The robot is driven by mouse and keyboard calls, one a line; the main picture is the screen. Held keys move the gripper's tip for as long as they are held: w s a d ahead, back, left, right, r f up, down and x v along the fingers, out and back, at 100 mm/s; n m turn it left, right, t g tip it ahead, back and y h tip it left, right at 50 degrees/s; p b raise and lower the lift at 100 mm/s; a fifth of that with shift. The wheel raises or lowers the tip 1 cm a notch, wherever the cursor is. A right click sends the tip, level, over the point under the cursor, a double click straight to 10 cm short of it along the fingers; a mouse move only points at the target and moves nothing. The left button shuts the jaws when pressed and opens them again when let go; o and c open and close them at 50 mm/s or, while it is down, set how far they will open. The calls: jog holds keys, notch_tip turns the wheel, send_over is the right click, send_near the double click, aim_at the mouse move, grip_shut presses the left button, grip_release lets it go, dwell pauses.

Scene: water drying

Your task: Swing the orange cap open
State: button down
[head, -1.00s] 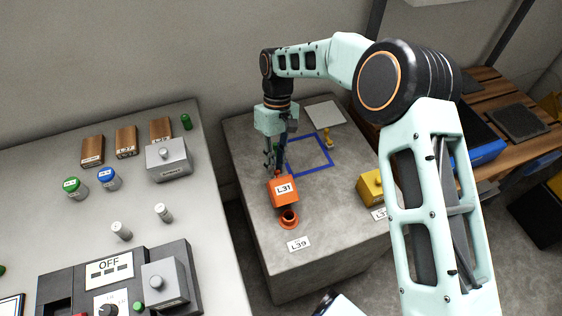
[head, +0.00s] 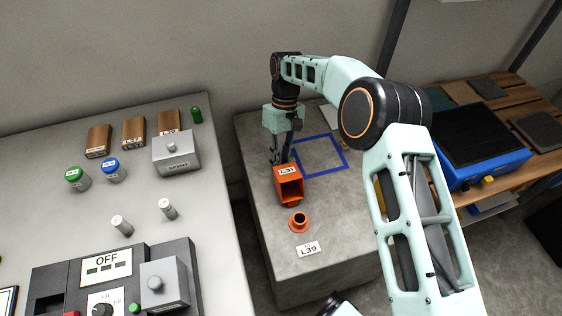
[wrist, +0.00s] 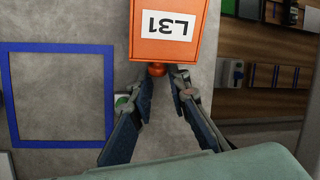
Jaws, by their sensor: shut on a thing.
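The orange cap (head: 288,170), a box shape labelled L31, is on the grey concrete block (head: 335,262). Its hollow open side faces the head camera. The orange round port (head: 298,222) is uncovered in front of it, close to the cap. My gripper (head: 279,161) is behind the cap. In the wrist view the cap (wrist: 150,40) shows its labelled face, with a small orange knob (wrist: 157,70) at its near edge. My gripper's fingers (wrist: 160,76) are shut on this knob. Whether a hinge joins cap and block is hidden.
A blue square outline (head: 345,165) lies right of the cap, and an L39 label (head: 308,249) lies before the port. A grey panel (head: 60,225) with buttons and boxes stands left. A blue tray (head: 505,160) sits right, behind my arm.

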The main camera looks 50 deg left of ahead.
jog(key=shift+w+d+f, duration=0.25)
jog(key=shift+w+f, duration=0.05)
jog(key=shift+w, duration=0.15)
jog(key=c, duration=1.9)
grip_release()
jog(key=shift+s+a+r, duration=0.1)
jog(key=shift+s, duration=0.05)
jog(key=shift+r, duration=0.1)
jog(key=v, duration=1.1)
jog(key=shift+a+r, duration=0.1)
jog(key=shift+r, duration=0.25)
